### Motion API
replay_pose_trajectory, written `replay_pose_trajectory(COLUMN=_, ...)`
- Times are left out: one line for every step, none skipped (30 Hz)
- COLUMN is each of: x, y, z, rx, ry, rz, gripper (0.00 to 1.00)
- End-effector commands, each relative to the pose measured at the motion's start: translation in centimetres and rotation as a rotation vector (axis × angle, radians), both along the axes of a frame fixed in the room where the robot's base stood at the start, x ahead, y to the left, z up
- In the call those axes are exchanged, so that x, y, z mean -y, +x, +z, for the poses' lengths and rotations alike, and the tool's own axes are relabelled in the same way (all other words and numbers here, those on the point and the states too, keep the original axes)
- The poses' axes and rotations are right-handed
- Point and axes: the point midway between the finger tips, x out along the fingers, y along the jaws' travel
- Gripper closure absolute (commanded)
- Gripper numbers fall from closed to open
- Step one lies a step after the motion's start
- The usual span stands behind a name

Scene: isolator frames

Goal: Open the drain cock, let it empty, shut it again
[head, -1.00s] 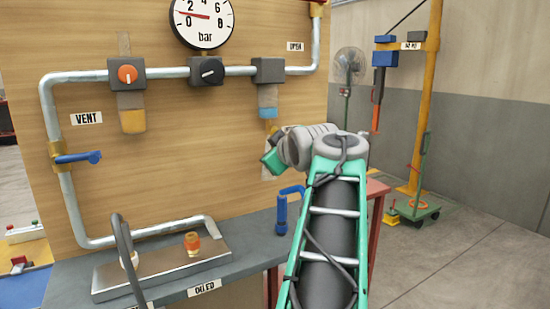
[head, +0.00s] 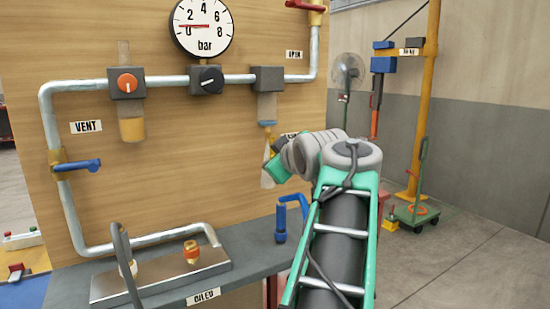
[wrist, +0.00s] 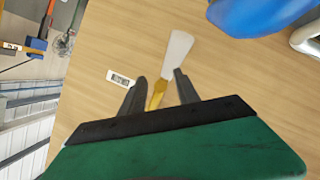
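The filter bowl (head: 267,107) hangs under the rightmost grey block on the pipe. It is mostly clear, with a thin blue layer (head: 267,123) at its bottom. The yellow drain cock (wrist: 156,96) shows in the wrist view. A pale, widening streak (wrist: 178,50) leaves it, looking like a discharge; the streak also shows below the bowl in the head view (head: 267,179). My gripper (wrist: 160,80) is open, its dark fingers apart on both sides of the cock. I cannot tell whether they touch it. In the head view my wrist hides much of the cock.
A pressure gauge (head: 203,27) reads near 0–1 bar. An orange knob (head: 127,84), a black knob (head: 211,79) and a blue vent lever (head: 80,165) sit along the pipe. A blue tool (head: 281,222) stands on the bench below. A large blue shape (wrist: 260,14) is close in the wrist view.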

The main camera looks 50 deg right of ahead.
Motion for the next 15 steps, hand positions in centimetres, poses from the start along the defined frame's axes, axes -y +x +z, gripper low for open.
replay_pose_trajectory(x=-0.4, y=-1.1, z=0.7, rx=0.002, ry=-0.003, rz=-0.006, gripper=0.62)
replay_pose_trajectory(x=-0.7, y=-1.7, z=0.9, rx=0.002, ry=-0.003, rz=-0.006, gripper=0.62)
replay_pose_trajectory(x=-1.1, y=-2.3, z=1.2, rx=0.002, ry=-0.003, rz=-0.006, gripper=0.62)
replay_pose_trajectory(x=-1.3, y=-2.8, z=1.3, rx=0.002, ry=-0.004, rz=-0.007, gripper=0.62)
replay_pose_trajectory(x=-1.5, y=-3.1, z=1.4, rx=0.003, ry=-0.002, rz=-0.005, gripper=0.62)
replay_pose_trajectory(x=-1.7, y=-3.5, z=1.6, rx=0.003, ry=-0.002, rz=-0.005, gripper=0.62)
replay_pose_trajectory(x=-1.9, y=-3.7, z=1.6, rx=0.003, ry=-0.003, rz=-0.003, gripper=0.62)
replay_pose_trajectory(x=-2.0, y=-3.9, z=1.7, rx=0.002, ry=-0.003, rz=-0.005, gripper=0.62)
replay_pose_trajectory(x=-2.2, y=-4.1, z=1.7, rx=0.002, ry=-0.002, rz=-0.002, gripper=0.62)
replay_pose_trajectory(x=-2.3, y=-4.1, z=1.7, rx=0.002, ry=-0.002, rz=-0.002, gripper=0.62)
replay_pose_trajectory(x=-2.3, y=-4.1, z=1.7, rx=0.002, ry=-0.001, rz=0.000, gripper=0.62)
replay_pose_trajectory(x=-2.3, y=-4.1, z=1.6, rx=0.002, ry=-0.001, rz=0.000, gripper=0.62)
replay_pose_trajectory(x=-2.3, y=-4.1, z=1.6, rx=0.002, ry=-0.001, rz=0.000, gripper=0.62)
replay_pose_trajectory(x=-2.3, y=-4.1, z=1.6, rx=0.002, ry=-0.001, rz=0.000, gripper=0.62)
replay_pose_trajectory(x=-2.3, y=-4.1, z=1.6, rx=0.002, ry=-0.001, rz=0.000, gripper=0.62)
